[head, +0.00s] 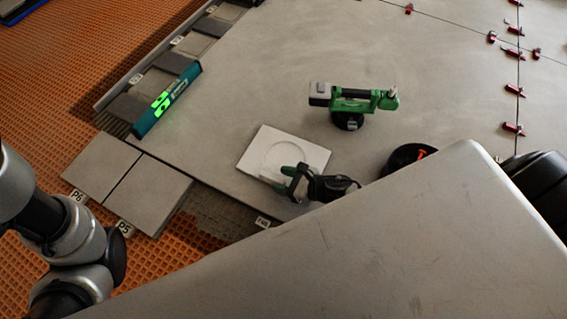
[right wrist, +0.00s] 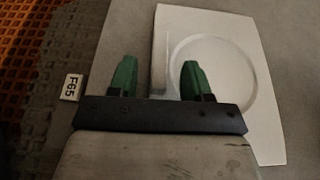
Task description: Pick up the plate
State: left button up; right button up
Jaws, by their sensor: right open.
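The plate, a white square with a round recess (head: 284,148), lies on the grey tiled floor in the middle of the head view. It fills the upper right of the right wrist view (right wrist: 218,75). My right gripper (head: 289,178) is open over the plate's near side. In the right wrist view its green fingertips (right wrist: 157,78) stand apart, with the plate's left edge between them. I cannot tell whether either finger touches it. My left arm shows at the left of the head view, but its gripper is out of frame.
A green suction tool (head: 350,102) stands behind the plate. A teal level (head: 168,100) lies at the left. Two loose tiles (head: 150,193) sit by orange matting (head: 60,85). Red clips (head: 513,128) line a joint at right. Floor left of the suction tool is clear.

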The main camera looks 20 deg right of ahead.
jog(key=shift+x, duration=1.2)
grip_shut()
jog(key=shift+r, duration=0.1)
